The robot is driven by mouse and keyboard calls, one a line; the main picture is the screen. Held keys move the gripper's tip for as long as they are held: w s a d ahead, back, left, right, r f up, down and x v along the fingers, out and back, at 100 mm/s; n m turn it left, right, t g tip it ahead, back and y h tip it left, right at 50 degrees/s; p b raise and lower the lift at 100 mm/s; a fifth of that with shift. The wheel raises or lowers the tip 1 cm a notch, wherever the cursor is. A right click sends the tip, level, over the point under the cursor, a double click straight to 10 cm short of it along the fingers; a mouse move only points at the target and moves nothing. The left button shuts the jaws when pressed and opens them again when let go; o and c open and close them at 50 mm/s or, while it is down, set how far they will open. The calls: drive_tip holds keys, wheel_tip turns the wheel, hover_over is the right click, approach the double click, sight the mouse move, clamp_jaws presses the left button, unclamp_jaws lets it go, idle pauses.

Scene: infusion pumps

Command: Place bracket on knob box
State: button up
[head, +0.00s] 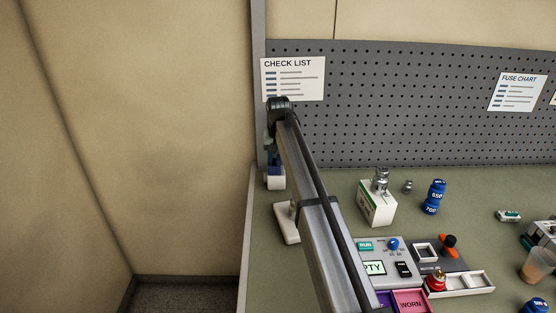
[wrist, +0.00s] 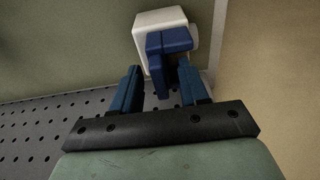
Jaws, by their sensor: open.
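A white box (wrist: 145,22) with a pale round stub on its side, which looks like the knob box, shows at the top of the wrist view. In the head view it stands (head: 275,183) at the table's left back corner. A dark blue blocky piece, which looks like the bracket (wrist: 168,42), lies over its face; I cannot tell if they touch. My gripper (wrist: 160,74) is open, its two blue fingers apart, with the blue piece just beyond the fingertips, roughly between them. In the head view my arm hides most of the gripper.
The grey pegboard (head: 420,110) rises close behind the box, and the table's left edge is near. A white object (head: 287,222) lies partly behind my arm. A white-green box (head: 377,206), blue weights (head: 433,196) and a control panel (head: 385,262) stand to the right.

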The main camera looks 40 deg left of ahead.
sight(278, 160)
wheel_tip(278, 160, up, 12)
drive_tip(key=s+d, duration=0.1)
drive_tip(key=shift+s, duration=0.15)
